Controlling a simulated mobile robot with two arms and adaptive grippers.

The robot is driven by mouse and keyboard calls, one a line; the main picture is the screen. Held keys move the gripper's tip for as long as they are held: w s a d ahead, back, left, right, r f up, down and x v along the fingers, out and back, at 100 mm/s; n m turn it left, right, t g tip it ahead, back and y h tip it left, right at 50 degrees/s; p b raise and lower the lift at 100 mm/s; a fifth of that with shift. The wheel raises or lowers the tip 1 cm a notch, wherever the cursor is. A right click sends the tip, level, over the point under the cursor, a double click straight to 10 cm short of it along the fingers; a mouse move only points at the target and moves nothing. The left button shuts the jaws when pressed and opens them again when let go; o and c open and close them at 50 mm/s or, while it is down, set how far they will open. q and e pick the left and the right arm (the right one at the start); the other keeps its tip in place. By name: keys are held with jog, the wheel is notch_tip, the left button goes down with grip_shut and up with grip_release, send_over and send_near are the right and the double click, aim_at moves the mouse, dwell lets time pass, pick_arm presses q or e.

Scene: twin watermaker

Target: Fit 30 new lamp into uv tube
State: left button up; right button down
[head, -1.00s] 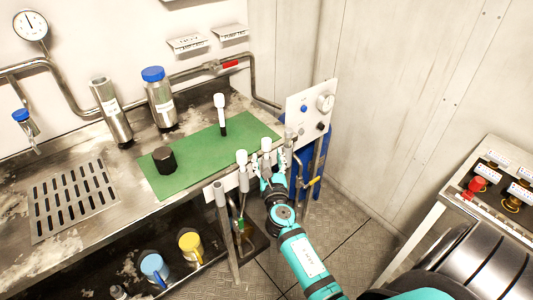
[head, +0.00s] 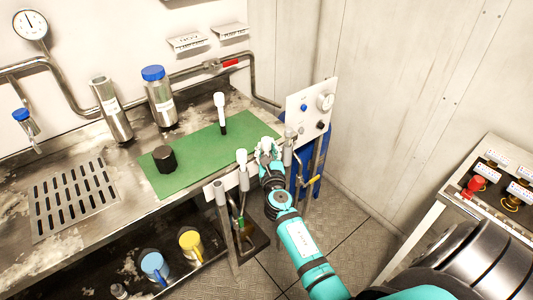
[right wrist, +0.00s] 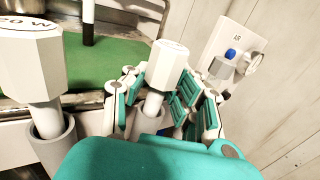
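A white-capped lamp (right wrist: 168,65) stands upright in a grey holder (right wrist: 150,124) at the bench's front edge; its label is unreadable. My right gripper (head: 268,152) has its fingers spread on both sides of this lamp, open; contact is unclear. A second white-capped lamp (head: 241,157), marked like "20 W" in the right wrist view (right wrist: 30,58), stands in the holder to its left. A third lamp (head: 220,112), white above and black below, stands on the green mat (head: 200,150). I cannot tell which vessel is the UV tube. My left gripper is out of view.
A black cap (head: 164,159) sits on the mat. Behind are a steel cylinder (head: 112,112) and a blue-capped one (head: 160,102). A gauge panel (head: 308,112) stands close right of the gripper. Blue (head: 154,268) and yellow (head: 191,243) containers sit below the bench.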

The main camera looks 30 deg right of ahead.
dwell(0.4)
jog(key=shift+r+p, duration=0.45)
jog(key=shift+r, duration=0.1)
notch_tip(320, 180, up, 7)
jog(key=p, duration=0.5)
jog(key=shift+r, duration=0.2)
notch_tip(320, 180, up, 10)
jog(key=p, duration=0.3)
jog(key=shift+f, duration=0.2)
